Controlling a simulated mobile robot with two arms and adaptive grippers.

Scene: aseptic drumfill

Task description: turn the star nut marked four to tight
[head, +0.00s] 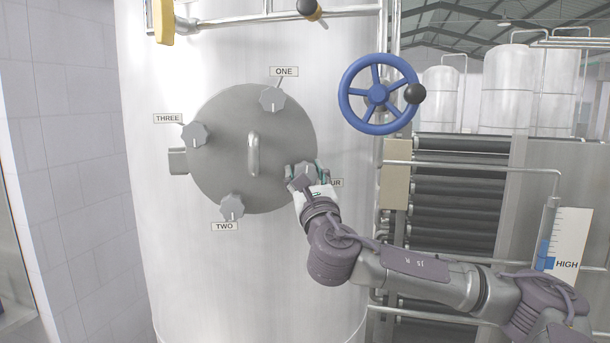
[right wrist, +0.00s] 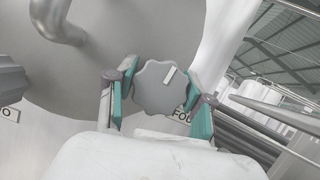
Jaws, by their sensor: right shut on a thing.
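The star nut marked four (right wrist: 155,90) is a grey knob with a lobed rim and a white line on its face. It sits at the lower right of the round grey hatch cover (head: 275,125), beside the label FOUR (right wrist: 181,116), which is partly hidden. My right gripper (head: 306,170) is shut on this nut, with a green-padded finger on either side of it. In the right wrist view the white line slants, pointing up and right. In the head view the gripper hides most of the nut. My left gripper is not in view.
Star nuts ONE (head: 271,99), TWO (head: 232,206) and THREE (head: 194,135) sit around the cover's rim. A curved handle (head: 253,155) stands out at its middle. A blue handwheel (head: 378,95) is at the upper right. Pipes and a HIGH gauge (head: 566,250) are at right.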

